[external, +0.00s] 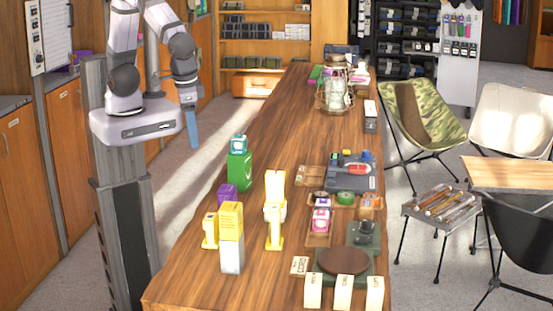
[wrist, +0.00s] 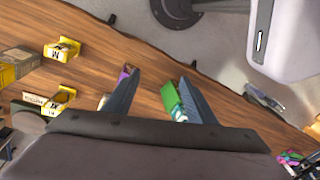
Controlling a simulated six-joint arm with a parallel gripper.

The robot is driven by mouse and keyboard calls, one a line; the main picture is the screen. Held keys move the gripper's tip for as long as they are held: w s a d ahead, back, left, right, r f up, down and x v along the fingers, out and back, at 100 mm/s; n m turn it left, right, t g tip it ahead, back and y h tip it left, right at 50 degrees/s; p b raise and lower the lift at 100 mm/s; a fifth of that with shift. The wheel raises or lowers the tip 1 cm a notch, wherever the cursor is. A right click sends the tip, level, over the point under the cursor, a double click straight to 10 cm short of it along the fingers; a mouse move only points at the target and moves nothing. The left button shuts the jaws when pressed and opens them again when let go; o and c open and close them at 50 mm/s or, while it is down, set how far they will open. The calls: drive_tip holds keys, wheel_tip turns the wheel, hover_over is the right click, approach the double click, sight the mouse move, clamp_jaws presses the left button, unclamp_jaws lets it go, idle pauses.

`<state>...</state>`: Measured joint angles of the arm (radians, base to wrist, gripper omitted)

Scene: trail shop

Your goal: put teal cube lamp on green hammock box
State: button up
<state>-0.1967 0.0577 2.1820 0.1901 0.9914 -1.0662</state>
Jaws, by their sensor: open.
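The teal cube lamp (external: 239,144) sits upright on top of the green hammock box (external: 240,172), on the left side of the wooden table. My gripper (external: 191,125) is up and to the left of them, apart from both, with its fingers pointing down. In the wrist view my gripper (wrist: 160,77) is open with nothing held between its fingers. The green box (wrist: 168,95) shows there beside the right finger, which partly covers it.
A purple box (external: 228,194) stands just in front of the green box. A yellow-and-white stack (external: 231,240) and more yellow items (external: 274,215) are nearer. Trays with small goods line the table's right side. The table's far middle is clear.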

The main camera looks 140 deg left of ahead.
drive_tip(key=s+d+f+m+t+h, duration=0.1)
drive_tip(key=s+d+f+m, duration=0.3)
drive_tip(key=d+m, duration=0.5)
drive_tip(key=shift+s+d+f+m+h, duration=0.3)
drive_tip(key=shift+s+m, duration=0.6)
drive_tip(key=shift+m, duration=1.2)
